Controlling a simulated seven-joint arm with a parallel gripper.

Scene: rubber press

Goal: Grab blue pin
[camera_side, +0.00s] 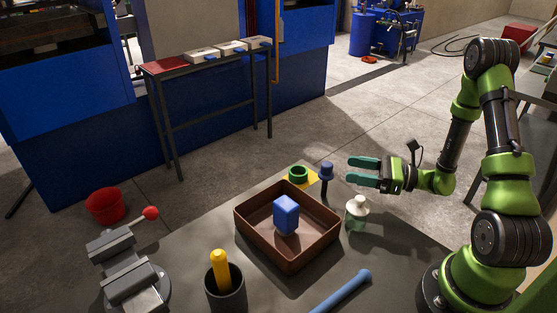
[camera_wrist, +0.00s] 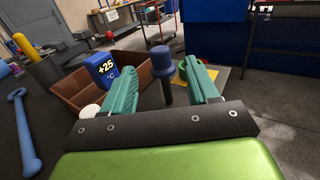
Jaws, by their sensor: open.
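The blue pin (camera_side: 326,176) stands upright on the table, just right of the brown tray's far corner. It has a wide blue head and a darker shaft. In the wrist view the blue pin (camera_wrist: 162,70) stands between the two teal fingers, beyond their tips or level with them; I cannot tell which. My gripper (camera_side: 362,171) is open and empty, level, to the right of the pin in the side view, with a gap to it. In the wrist view my gripper's fingers (camera_wrist: 160,82) are spread on both sides of the pin. The pin's foot is partly hidden there.
A brown tray (camera_side: 250,237) holds a blue block (camera_side: 286,213). A green ring (camera_side: 298,173) sits on a yellow pad by the pin. A white-topped bottle (camera_side: 357,207) stands below my gripper. A cup with a yellow-handled tool (camera_side: 220,270), a vise (camera_side: 125,270) and a blue bar (camera_side: 341,291) are nearer.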

